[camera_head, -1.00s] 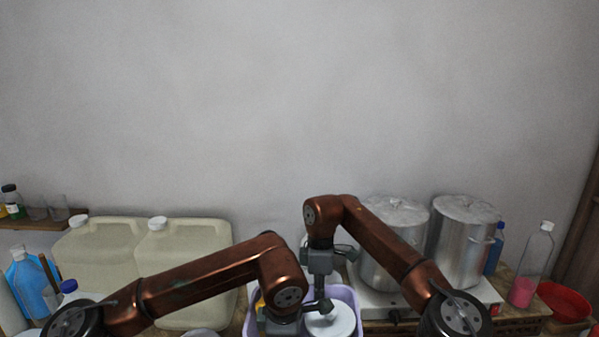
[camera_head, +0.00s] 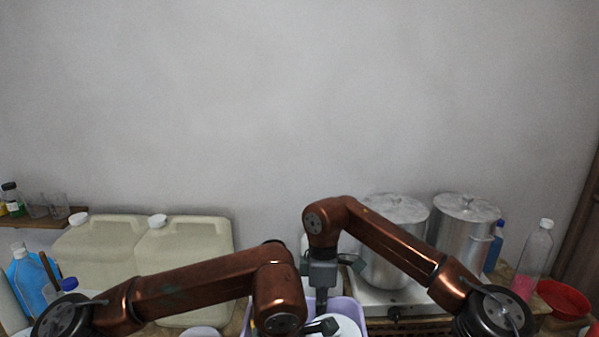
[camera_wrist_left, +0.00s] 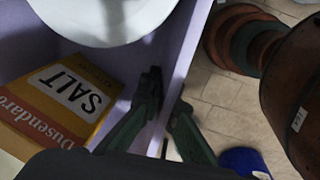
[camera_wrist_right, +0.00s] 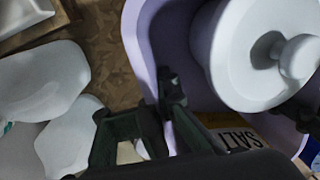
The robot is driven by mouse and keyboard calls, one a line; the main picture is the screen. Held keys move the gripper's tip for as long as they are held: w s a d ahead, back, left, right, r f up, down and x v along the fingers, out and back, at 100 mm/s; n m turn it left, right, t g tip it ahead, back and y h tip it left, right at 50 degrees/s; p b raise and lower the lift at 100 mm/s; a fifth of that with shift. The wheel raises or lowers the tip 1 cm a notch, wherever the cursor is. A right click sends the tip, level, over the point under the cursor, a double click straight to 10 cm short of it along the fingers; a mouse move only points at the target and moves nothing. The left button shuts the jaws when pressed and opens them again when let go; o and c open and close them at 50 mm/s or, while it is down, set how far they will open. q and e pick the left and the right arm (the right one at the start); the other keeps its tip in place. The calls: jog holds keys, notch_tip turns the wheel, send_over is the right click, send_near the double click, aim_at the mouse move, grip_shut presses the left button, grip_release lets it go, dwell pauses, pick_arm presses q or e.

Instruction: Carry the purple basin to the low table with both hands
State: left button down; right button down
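The purple basin (camera_head: 353,313) stands low in the centre of the head view, largely hidden by my arms. It holds a white knobbed item (camera_wrist_right: 245,50) and a yellow and orange box marked SALT (camera_wrist_left: 62,97). My left gripper (camera_wrist_left: 167,100) has one finger on each side of a basin wall (camera_wrist_left: 183,55), close against it. In the head view its fingers are mostly hidden. My right gripper (camera_wrist_right: 138,102) straddles the opposite rim (camera_wrist_right: 137,45), one finger inside and one outside, with a visible gap. The low table cannot be made out.
Two large metal pots (camera_head: 394,250) stand on a white stove (camera_head: 400,300) to the right. Two beige canisters (camera_head: 185,262) stand to the left. A bottle with pink liquid (camera_head: 531,262) and a red bowl (camera_head: 563,299) are at far right.

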pick_arm(q)
jog(key=shift+s+r, duration=0.2)
jog(key=shift+s, duration=0.75)
pick_arm(e)
jog(key=shift+s+r, duration=0.25)
jog(key=shift+s, duration=0.45)
